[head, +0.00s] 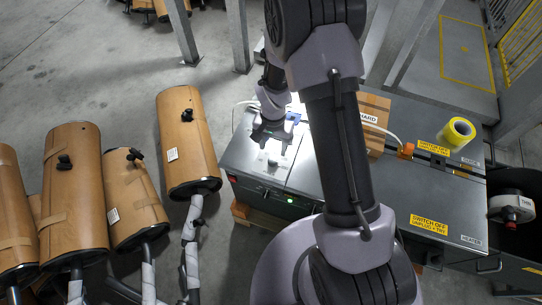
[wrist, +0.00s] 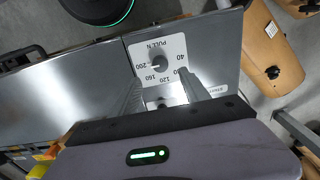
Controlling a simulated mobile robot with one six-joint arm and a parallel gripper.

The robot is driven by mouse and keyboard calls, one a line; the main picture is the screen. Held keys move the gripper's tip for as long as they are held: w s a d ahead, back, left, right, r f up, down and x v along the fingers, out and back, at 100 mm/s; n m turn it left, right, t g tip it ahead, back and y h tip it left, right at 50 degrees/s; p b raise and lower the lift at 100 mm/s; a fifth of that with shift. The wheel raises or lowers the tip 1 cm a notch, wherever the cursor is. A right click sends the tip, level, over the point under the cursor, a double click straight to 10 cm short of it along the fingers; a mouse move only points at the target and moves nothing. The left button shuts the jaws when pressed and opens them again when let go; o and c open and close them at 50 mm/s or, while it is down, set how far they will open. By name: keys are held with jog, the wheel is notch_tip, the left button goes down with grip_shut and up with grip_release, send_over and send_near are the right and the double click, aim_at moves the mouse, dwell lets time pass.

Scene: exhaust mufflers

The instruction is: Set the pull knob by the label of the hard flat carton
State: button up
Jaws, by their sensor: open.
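The pull knob (wrist: 160,72) is a dark round knob on a white dial plate marked PULL N, with numbers including 40, 160 and 200. Its pointer setting is too small to read. My gripper (wrist: 163,92) is open, its two fingers reaching toward the lower part of the dial plate, apart from the knob. A smaller round part shows between the fingers. The brown carton (head: 376,103) stands on the machine behind my arm, with a white label (head: 369,119) reading HARD.
Several brown wrapped mufflers (head: 187,140) stand at the left. Metal posts (head: 238,35) rise behind the machine.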

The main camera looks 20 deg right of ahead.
aim_at(273, 160)
notch_tip(273, 160, down, 9)
jog(key=shift+r+b, duration=0.1)
jog(key=shift+b, duration=1)
jog(key=shift+c, duration=0.4)
grip_shut()
